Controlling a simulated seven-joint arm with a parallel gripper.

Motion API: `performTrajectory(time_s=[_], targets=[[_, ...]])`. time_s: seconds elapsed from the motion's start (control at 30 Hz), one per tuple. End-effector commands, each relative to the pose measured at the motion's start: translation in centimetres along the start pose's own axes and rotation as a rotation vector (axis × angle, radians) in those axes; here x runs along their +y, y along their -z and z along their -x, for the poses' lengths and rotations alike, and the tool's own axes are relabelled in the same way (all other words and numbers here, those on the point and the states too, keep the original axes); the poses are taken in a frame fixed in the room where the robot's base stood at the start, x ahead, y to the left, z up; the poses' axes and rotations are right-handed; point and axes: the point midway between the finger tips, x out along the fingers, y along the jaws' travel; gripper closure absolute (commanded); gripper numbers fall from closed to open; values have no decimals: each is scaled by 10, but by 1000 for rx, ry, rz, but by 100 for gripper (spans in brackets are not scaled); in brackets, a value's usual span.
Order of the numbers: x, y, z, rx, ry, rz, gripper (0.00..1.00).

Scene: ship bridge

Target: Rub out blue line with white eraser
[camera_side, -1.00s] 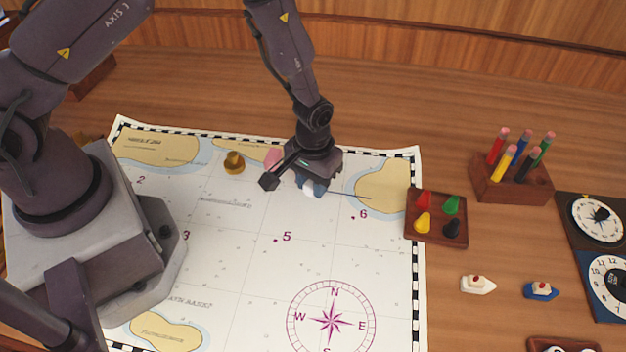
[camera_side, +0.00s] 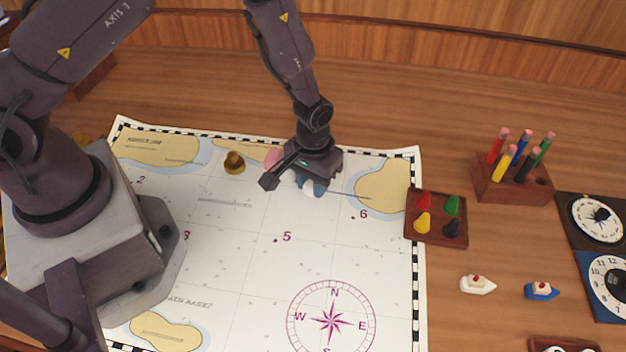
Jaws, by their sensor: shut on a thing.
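My gripper (camera_side: 309,190) is low over the upper right part of the white sea chart (camera_side: 230,250). It is shut on a small white thing (camera_side: 308,187), which looks like the white eraser and is mostly hidden by the fingers. A thin dark line (camera_side: 350,195), perhaps the blue one, runs right from beside the gripper to the tan land patch. Its left end is hidden by the gripper, and its colour is hard to tell. A faint grey streak (camera_side: 225,202) lies further left. A pink block (camera_side: 272,157) shows partly behind the gripper.
A brass piece (camera_side: 234,163) stands on the chart left of the gripper. A brown tray (camera_side: 436,233) of coloured pawns overlaps the chart's right edge. A wooden pencil block (camera_side: 512,187), two toy boats and dials stand further right. The chart's middle is clear.

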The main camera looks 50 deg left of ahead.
Motion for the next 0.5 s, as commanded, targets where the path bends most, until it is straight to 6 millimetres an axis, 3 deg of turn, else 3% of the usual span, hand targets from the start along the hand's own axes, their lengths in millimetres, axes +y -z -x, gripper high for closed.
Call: performTrajectory(time_s=[0.5], targets=[[4,1,-1,-1,1,-1,92]])
